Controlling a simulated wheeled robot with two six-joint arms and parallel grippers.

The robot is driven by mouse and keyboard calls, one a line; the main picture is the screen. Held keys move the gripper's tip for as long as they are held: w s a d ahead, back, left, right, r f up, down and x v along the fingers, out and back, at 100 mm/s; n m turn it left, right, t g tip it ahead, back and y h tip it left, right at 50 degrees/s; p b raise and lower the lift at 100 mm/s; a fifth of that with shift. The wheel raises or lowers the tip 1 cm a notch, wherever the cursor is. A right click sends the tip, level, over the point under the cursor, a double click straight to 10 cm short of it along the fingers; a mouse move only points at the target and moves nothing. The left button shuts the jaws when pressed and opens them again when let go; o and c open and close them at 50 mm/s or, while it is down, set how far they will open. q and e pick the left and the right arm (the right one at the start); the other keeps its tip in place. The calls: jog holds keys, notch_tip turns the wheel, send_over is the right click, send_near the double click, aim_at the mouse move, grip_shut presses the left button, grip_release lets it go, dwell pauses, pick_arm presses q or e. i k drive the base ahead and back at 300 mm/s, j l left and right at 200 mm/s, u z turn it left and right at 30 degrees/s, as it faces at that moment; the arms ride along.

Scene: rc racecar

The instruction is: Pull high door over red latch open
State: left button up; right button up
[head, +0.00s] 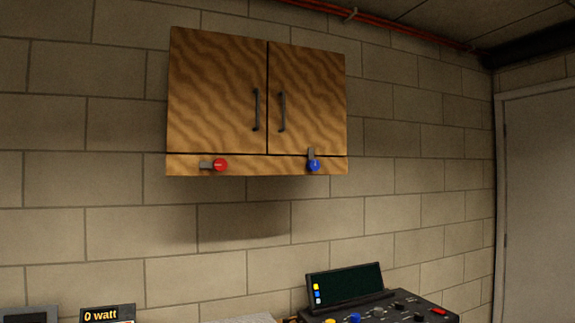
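A wooden wall cabinet with two doors hangs high on the block wall. The left door (215,95) is shut and has a dark vertical handle (256,110) near its right edge. The red latch (220,165) is on the strip below this door, with its grey bar pointing left, clear of the door. The right door (310,100) is shut, with its handle (282,112) near its left edge. The blue latch (314,166) below it has its grey bar pointing up across the door's lower edge. Neither of my grippers shows in the head view.
A dark control console (385,309) with a screen (345,284) stands below the cabinet to the right. A "0 watt" display (102,315) is at the lower left. A grey door (540,200) is at the far right. The space before the cabinet looks clear.

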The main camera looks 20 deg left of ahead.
aim_at(217, 92)
jog(key=u, duration=1.2)
jog(key=i+l+u, duration=0.1)
jog(key=l+u, duration=0.2)
jog(key=u, duration=0.15)
jog(key=i+l+u, duration=0.1)
jog(key=l+u, duration=0.3)
jog(key=j, duration=0.1)
